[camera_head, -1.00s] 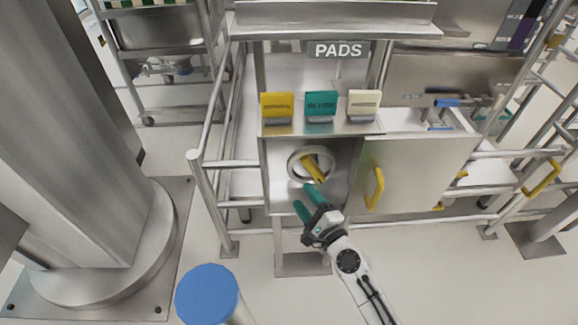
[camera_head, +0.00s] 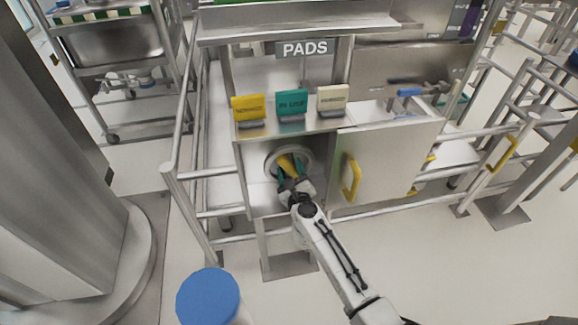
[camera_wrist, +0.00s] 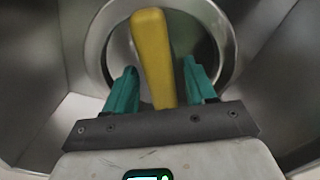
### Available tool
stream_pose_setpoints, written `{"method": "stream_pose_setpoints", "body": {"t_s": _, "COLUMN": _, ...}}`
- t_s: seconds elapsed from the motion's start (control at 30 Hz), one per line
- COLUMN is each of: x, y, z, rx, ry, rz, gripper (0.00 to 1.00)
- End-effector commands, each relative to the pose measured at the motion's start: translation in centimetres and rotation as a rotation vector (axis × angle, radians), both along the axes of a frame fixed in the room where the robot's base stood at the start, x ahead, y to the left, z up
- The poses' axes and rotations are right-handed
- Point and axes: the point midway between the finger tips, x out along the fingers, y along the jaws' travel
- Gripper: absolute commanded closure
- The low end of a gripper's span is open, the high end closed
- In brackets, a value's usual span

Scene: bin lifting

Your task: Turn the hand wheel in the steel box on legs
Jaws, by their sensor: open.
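The hand wheel is a round grey metal ring with a yellow bar across it, set inside the open steel box (camera_head: 243,190) on legs. In the head view the grey ring (camera_head: 307,158) shows around the yellow bar (camera_head: 287,163). In the wrist view the yellow bar (camera_wrist: 151,50) stands nearly upright, leaning slightly, in front of the ring (camera_wrist: 228,60). My gripper (camera_wrist: 158,85) is open, with one green finger on each side of the bar's lower part. Gaps show between bar and fingers. In the head view my gripper (camera_head: 290,178) is inside the box opening, covering the bar's lower end.
The box door (camera_head: 385,165) with its yellow handle (camera_head: 350,178) stands to the right of the opening. Yellow, green and cream blocks stand on the shelf above. A blue-topped post (camera_head: 208,297) stands at the front. Steel rails (camera_head: 205,172) flank the box.

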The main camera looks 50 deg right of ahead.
Motion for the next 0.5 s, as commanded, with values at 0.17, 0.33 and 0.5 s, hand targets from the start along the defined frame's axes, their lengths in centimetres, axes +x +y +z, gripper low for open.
{"method": "stream_pose_setpoints", "body": {"t_s": 0.17, "x": 1.5, "y": -1.1, "z": -0.1, "rx": 0.0, "ry": 0.0, "rz": -0.001, "gripper": 0.45}}
{"method": "stream_pose_setpoints", "body": {"t_s": 0.33, "x": 2.0, "y": -1.4, "z": 0.0, "rx": 0.0, "ry": 0.0, "rz": 0.0, "gripper": 0.45}}
{"method": "stream_pose_setpoints", "body": {"t_s": 0.5, "x": 2.0, "y": -1.3, "z": 0.0, "rx": -0.001, "ry": 0.001, "rz": 0.0, "gripper": 0.45}}
